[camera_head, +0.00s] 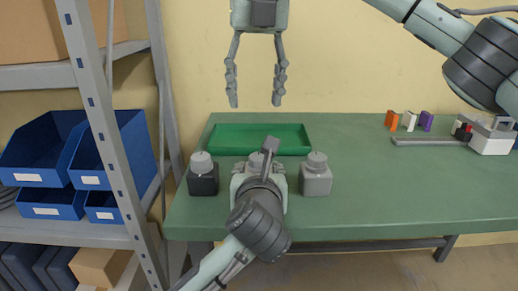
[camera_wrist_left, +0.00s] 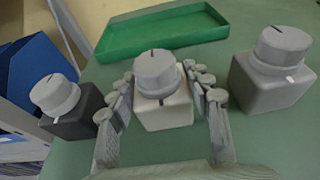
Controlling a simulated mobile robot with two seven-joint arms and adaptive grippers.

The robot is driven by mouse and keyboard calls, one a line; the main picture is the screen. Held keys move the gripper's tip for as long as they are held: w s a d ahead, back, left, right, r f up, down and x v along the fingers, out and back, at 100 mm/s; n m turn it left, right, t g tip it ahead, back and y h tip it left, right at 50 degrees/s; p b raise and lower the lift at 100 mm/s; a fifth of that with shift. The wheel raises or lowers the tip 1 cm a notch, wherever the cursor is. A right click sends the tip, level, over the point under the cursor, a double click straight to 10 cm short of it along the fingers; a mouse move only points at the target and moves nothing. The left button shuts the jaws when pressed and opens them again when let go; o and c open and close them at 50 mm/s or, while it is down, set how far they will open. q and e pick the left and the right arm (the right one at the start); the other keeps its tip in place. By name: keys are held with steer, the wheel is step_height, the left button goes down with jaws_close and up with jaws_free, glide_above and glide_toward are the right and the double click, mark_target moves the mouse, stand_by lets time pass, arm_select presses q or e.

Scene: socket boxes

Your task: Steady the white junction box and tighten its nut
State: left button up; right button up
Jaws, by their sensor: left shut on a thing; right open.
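The white junction box (camera_wrist_left: 165,112) stands upright on the green table, with a round grey nut (camera_wrist_left: 156,72) on top that bears a dark line. My left gripper (camera_wrist_left: 163,100) is shut on the box, with one finger on each side of it. In the head view my left wrist and arm hide most of the box, and part of the nut (camera_head: 256,160) shows. My right gripper (camera_head: 255,98) is open and empty, pointing down, well above the nut and apart from it.
A black box (camera_wrist_left: 75,122) stands left of the white one and a grey box (camera_wrist_left: 268,85) right, both with round tops. A green tray (camera_head: 291,140) lies behind. Coloured blocks (camera_head: 409,121) and a vise-like tool (camera_head: 488,139) are far right. The table's right middle is clear.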

mark_target(259, 156)
steer(key=f, duration=1.1)
steer(key=shift+d+f, duration=0.35)
steer(key=c, duration=1.2)
